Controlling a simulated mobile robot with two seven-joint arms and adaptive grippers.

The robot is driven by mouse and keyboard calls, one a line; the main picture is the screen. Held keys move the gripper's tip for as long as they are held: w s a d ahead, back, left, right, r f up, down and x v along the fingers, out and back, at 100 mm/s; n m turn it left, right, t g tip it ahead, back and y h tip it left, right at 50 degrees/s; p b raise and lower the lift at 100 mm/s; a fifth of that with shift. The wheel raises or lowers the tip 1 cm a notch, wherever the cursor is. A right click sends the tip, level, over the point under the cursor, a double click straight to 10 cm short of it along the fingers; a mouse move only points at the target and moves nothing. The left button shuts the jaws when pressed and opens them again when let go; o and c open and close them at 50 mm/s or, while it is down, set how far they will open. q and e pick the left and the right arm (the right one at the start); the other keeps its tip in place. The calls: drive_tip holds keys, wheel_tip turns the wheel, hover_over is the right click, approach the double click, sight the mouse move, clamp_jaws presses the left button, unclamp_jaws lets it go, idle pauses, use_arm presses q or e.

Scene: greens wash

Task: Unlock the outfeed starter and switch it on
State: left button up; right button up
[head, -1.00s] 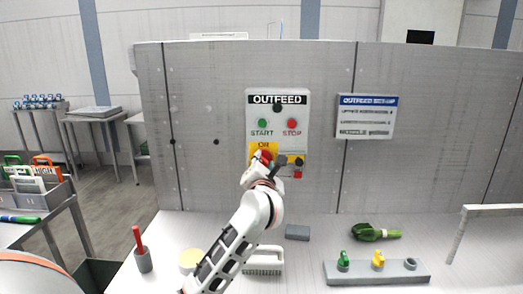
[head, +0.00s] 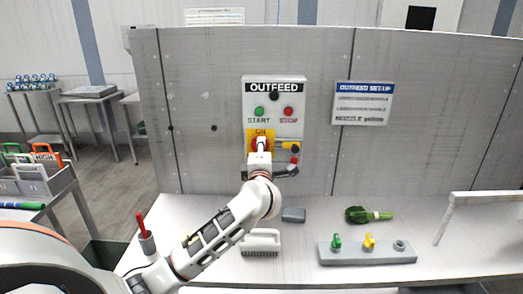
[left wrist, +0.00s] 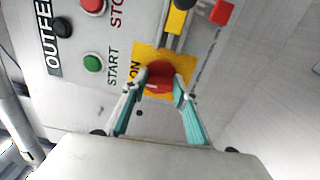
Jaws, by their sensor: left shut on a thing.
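The OUTFEED starter box (head: 274,100) is on the grey wall panel, with a green START button (head: 259,112) and a red STOP button (head: 288,112). Below them, a red rotary knob (left wrist: 160,76) sits on a yellow plate (left wrist: 146,55) marked ON. My left gripper (left wrist: 160,84) is shut on this knob, one finger on each side. In the head view my left gripper (head: 259,147) hides most of the knob. A yellow bar with a black end (head: 288,146) is right of the plate, and a red block (head: 294,160) is below it. My right gripper is not in view.
On the white bench are a grey block (head: 293,215), a white brush (head: 260,242), a leafy green bunch (head: 368,214) and a grey rack (head: 367,254) with green and yellow pieces. A set-up sign (head: 363,103) hangs right of the box. A white rail stands at right.

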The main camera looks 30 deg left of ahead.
use_arm(q)
drive_tip(key=shift+f+m, duration=0.15)
drive_tip(key=shift+m, duration=0.15)
drive_tip(key=o, duration=1.1)
drive_tip(key=v, duration=1.2)
drive_tip(key=shift+s, duration=0.1)
